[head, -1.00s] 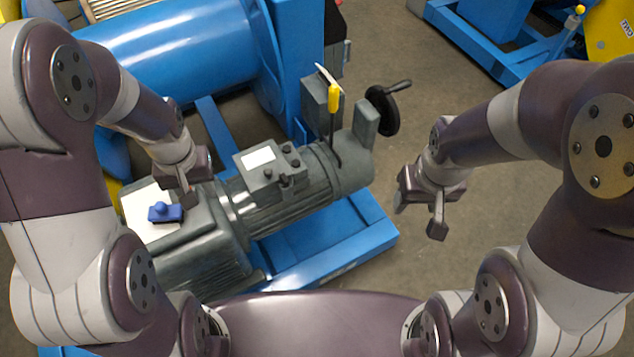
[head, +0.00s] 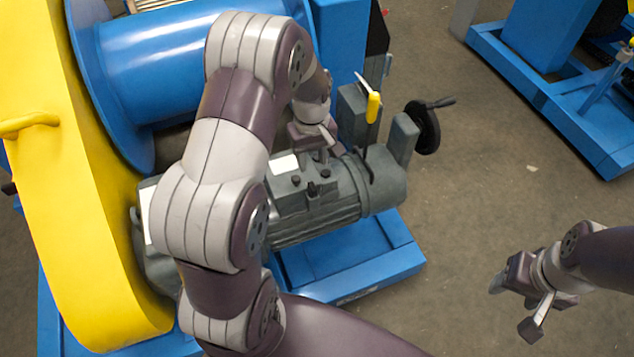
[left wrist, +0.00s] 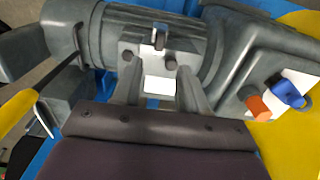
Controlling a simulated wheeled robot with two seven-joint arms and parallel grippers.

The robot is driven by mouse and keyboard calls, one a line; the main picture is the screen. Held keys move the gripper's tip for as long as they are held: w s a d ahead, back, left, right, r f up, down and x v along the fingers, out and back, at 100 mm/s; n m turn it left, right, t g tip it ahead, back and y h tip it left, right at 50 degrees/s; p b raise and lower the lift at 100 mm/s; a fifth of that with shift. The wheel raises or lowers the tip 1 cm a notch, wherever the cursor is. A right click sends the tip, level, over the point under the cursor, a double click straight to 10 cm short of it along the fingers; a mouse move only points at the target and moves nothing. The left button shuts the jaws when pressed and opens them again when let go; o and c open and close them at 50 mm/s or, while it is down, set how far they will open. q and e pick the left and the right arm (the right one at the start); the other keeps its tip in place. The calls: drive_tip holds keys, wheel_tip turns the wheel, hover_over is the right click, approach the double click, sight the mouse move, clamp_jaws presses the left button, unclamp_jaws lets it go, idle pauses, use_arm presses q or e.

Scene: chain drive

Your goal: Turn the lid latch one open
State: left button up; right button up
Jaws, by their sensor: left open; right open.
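The grey motor's lid box (head: 290,203) has a white label (head: 284,164) and dark latch-like knobs (head: 312,188) on top. I cannot tell which is latch one. My left gripper (head: 323,154) is open over the box. In the left wrist view, its fingers (left wrist: 161,92) are spread either side of the white label (left wrist: 160,86), apart from the latch. My right gripper (head: 515,300) is open and empty, far to the right.
A yellow-handled lever (head: 373,107) and a black handwheel (head: 424,127) stand right of the box. A yellow guard (head: 95,200) and blue drum (head: 190,60) are at the left. The left wrist view shows a blue-handled item (left wrist: 288,93) and an orange block (left wrist: 258,108).

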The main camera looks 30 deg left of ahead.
sight(312, 186)
use_arm(q)
wheel_tip(312, 186, down, 10)
drive_tip(key=shift+f+b, duration=0.1)
drive_tip(key=shift+b, duration=0.85)
clamp_jaws()
